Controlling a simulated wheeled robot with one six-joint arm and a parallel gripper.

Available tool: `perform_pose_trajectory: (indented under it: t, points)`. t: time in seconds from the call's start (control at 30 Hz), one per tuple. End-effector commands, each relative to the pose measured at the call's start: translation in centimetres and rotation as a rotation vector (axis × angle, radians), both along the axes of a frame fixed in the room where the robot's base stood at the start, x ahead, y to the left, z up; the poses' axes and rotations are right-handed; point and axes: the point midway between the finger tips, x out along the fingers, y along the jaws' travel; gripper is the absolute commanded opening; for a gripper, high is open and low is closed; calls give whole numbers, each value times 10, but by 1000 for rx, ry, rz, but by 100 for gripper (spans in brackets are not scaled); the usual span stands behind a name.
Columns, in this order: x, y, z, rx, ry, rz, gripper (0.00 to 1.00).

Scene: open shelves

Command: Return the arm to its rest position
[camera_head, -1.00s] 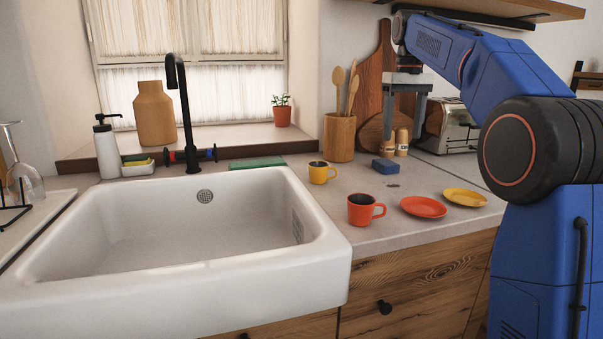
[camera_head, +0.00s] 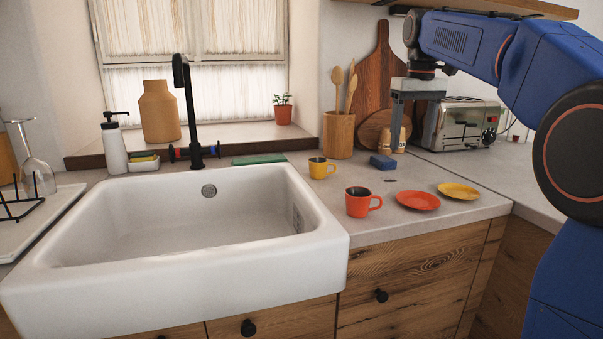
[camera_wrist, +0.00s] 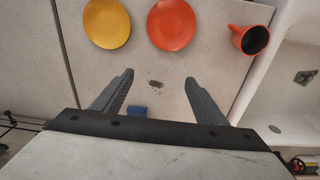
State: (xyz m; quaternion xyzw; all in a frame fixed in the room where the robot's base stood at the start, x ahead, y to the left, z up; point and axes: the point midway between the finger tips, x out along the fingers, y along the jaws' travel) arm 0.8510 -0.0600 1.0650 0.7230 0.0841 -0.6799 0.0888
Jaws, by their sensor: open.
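My gripper (camera_head: 408,118) is at the right in the head view, hanging from my blue arm above the counter in front of the toaster. In the wrist view my gripper (camera_wrist: 159,80) shows its two fingers spread apart. The same blue block (camera_head: 383,162) sits on the counter in the head view. The fingers are clear of the counter objects.
A red mug (camera_head: 358,203), a yellow mug (camera_head: 319,170), a red plate (camera_head: 417,201) and a yellow plate (camera_head: 461,195) stand on the counter (camera_head: 440,168). The white sink (camera_head: 190,275) is left. The toaster (camera_head: 462,124), utensil holder (camera_head: 338,137) and overhead shelf (camera_head: 520,8) are near my arm.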

Motion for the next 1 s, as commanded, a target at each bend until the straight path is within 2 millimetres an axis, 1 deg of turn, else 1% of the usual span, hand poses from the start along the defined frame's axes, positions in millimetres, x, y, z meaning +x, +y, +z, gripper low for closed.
perform_pose_trajectory:
  t: [0.03, 0.17, 0.27, 0.47, 0.67, 0.77, 0.97, 1.0]
  points:
    - [-11, 0, -2, 1, -10, -6, 66]
    - [-43, -2, -13, 2, -40, -27, 66]
    - [-69, -3, -25, 5, -65, -44, 66]
    - [-122, -4, -55, 10, -115, -79, 66]
    - [-176, -6, -94, 17, -167, -113, 66]
    - [-203, -6, -117, 21, -191, -130, 66]
    - [-256, -8, -168, 31, -242, -164, 66]
    - [-266, -8, -180, 32, -251, -171, 66]
